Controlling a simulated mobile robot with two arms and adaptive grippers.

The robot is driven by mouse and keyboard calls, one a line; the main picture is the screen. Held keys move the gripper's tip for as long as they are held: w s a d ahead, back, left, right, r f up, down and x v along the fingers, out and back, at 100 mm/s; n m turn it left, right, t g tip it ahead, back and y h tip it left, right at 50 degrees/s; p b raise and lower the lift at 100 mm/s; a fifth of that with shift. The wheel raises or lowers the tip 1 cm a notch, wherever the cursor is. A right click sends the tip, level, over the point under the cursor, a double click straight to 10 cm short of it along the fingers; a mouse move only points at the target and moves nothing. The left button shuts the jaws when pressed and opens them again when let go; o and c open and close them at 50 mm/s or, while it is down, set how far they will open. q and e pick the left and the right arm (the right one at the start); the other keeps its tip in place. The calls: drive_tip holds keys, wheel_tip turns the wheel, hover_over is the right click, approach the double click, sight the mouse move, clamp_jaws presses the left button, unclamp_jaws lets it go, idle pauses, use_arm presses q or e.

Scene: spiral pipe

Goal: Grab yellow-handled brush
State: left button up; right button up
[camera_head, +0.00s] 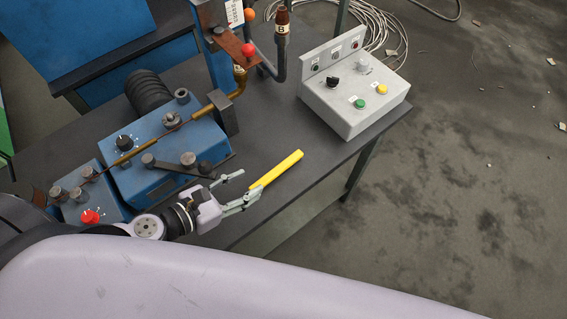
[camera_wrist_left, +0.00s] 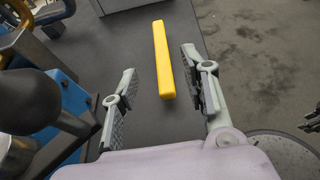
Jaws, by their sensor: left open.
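The yellow brush handle (camera_head: 278,168) lies flat on the dark table near its front edge, pointing up and to the right. No bristles can be made out. In the left wrist view the yellow handle (camera_wrist_left: 162,60) runs lengthwise ahead of the palm, its near end between the two fingers. My left gripper (camera_head: 250,182) is open at the near end of the handle, and its fingers (camera_wrist_left: 158,72) stand apart on either side with gaps to it. I cannot tell how high the fingers are above the table.
A blue machine (camera_head: 165,165) with knobs and a brass rod stands left of the handle. A grey control box (camera_head: 350,110) with buttons stands at the right table end. The dark tabletop (camera_head: 262,125) is clear between them. Cables (camera_head: 385,25) lie on the floor behind.

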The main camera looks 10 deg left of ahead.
sight(282, 166)
use_arm(q)
drive_tip(key=p+x, duration=0.1)
drive_tip(key=x, duration=0.4)
drive_tip(key=shift+w+p, duration=0.1)
drive_tip(key=shift+p, duration=0.3)
drive_tip(key=shift+w+d+f, duration=0.1)
drive_tip(key=shift+w+d, duration=0.05)
drive_tip(key=shift+w, duration=0.05)
drive_tip(key=shift+w+d+f, duration=0.15)
drive_tip(key=shift+w+d, duration=0.05)
drive_tip(key=shift+w, duration=0.05)
drive_tip(key=p+x, duration=0.1)
drive_tip(key=x, duration=0.3)
drive_tip(key=shift+w+d+f, duration=0.15)
drive_tip(key=shift+w, duration=0.1)
drive_tip(key=shift+w+d+f, duration=0.15)
drive_tip(key=shift+w, duration=0.05)
drive_tip(key=shift+w+d, duration=0.1)
drive_tip(key=shift+f, duration=0.1)
use_arm(e)
drive_tip(key=r, duration=0.1)
drive_tip(key=s+r, duration=0.1)
drive_tip(key=r, duration=0.1)
drive_tip(key=shift+a+r, duration=0.15)
drive_tip(key=shift+a, duration=0.05)
use_arm(q)
drive_tip(key=shift+c, duration=0.4)
use_arm(e)
drive_tip(key=shift+d, duration=0.1)
